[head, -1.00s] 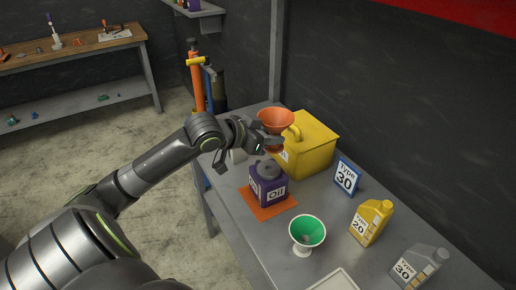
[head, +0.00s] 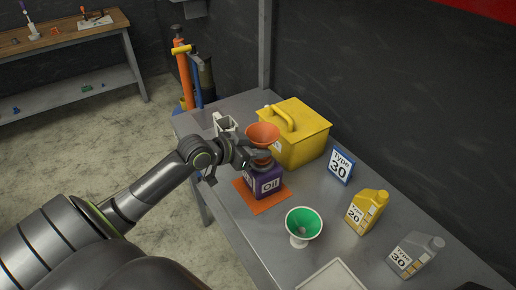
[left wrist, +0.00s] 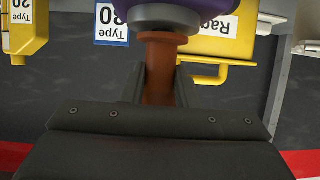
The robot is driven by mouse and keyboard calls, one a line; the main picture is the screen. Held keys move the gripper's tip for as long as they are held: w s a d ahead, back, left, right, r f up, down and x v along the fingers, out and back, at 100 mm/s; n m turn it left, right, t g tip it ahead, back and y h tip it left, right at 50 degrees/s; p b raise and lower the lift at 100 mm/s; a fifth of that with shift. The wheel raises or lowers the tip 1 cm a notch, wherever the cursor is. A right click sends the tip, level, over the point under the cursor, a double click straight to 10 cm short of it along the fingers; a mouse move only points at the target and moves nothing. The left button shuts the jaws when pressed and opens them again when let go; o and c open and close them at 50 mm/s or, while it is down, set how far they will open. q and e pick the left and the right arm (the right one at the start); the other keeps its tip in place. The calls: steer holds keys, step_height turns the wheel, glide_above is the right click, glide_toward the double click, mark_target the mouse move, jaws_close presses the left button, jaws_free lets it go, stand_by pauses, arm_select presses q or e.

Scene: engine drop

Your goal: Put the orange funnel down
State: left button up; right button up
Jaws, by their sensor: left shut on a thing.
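My left gripper (head: 258,160) is shut on the orange funnel (head: 262,132), which is upright with its wide cup up. The funnel is above the purple Oil can (head: 265,183), which stands on an orange mat (head: 243,196). In the left wrist view, which is upside down, the funnel's orange stem (left wrist: 158,75) sits between the fingers and its end meets the dark top of the purple can (left wrist: 190,12). I cannot tell whether the stem is inside the can's opening. My right gripper is not in view.
A yellow box (head: 305,140) stands just behind the can. A green and white funnel (head: 303,224), a yellow Type 20 jug (head: 366,212), a grey Type 30 jug (head: 415,256) and a blue-edged Type 30 sign (head: 341,167) stand to the right.

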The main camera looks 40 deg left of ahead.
arm_select(q)
steer(key=shift+f, duration=0.4)
steer(key=o, duration=1)
steer(key=shift+r, duration=0.1)
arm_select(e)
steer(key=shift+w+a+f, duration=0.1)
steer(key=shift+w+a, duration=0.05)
arm_select(q)
steer(key=shift+r, duration=0.15)
steer(key=shift+s+a+r, duration=0.2)
steer(key=shift+s, duration=0.3)
steer(key=shift+p+v, duration=1.15)
steer(key=shift+v, duration=4.3)
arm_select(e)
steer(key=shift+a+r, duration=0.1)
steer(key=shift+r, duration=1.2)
